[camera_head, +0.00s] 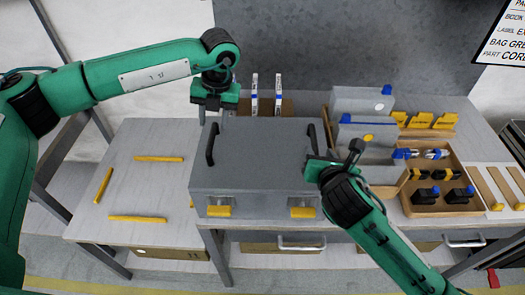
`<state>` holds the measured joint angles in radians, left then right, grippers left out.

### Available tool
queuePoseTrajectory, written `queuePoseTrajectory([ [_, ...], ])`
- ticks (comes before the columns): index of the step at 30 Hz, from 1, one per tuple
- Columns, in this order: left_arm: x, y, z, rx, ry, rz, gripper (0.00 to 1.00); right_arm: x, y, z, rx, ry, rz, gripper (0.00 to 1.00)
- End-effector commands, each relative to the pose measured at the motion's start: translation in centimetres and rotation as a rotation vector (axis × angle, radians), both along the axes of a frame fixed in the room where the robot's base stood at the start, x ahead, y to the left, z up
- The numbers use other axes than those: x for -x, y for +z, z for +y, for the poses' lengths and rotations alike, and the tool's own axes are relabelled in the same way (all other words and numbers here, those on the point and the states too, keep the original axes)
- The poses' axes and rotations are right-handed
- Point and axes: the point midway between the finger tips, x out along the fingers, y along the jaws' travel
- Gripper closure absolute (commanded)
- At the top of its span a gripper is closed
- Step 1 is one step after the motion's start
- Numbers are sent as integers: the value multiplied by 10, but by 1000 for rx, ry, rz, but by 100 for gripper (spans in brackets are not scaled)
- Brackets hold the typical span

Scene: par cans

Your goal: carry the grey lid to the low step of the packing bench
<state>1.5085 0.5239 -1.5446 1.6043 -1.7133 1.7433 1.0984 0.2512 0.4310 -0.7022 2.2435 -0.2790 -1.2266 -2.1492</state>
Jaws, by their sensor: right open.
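The grey lid (262,150) is a broad flat top with a dark handle at each side, and it lies on a grey case with yellow latches on its front. The left handle (211,146) and the right handle (312,138) stand up from it. My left gripper (214,108) points down by the lid's back left corner, close to the far end of the left handle; its fingertips are unclear. My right gripper (318,166) is open at the lid's right edge, near the right handle, partly hidden by its own wrist. The low step (145,190) is at the left, below the bench top.
Yellow strips (137,218) mark a bare area on the step. Behind the lid stand two white-and-blue upright items (266,95). Grey boxes (360,103) and a wooden tray (437,208) with small parts crowd the right side of the bench.

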Motion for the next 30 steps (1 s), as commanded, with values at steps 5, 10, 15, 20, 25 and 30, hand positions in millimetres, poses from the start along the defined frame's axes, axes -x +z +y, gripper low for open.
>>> queuePoseTrajectory([
  [5, 1, -35, 7, 0, 1, 2, 61, -33, -13, 4, -2, -2, 1, 58],
  [10, 1, -59, 12, 0, 1, 2, 61, -56, -22, 6, -2, -1, 0, 58],
  [15, 0, -72, 15, 0, 1, 0, 61, -68, -27, 8, -2, 0, 0, 58],
  [20, 0, -75, 15, -1, 1, -1, 61, -70, -29, 8, -1, 1, 0, 58],
  [25, 0, -75, 15, 0, 1, 0, 61, -70, -28, 8, -1, 1, 0, 58],
  [30, 0, -75, 15, 0, 1, 0, 90, -70, -28, 8, -1, 1, 0, 88],
])
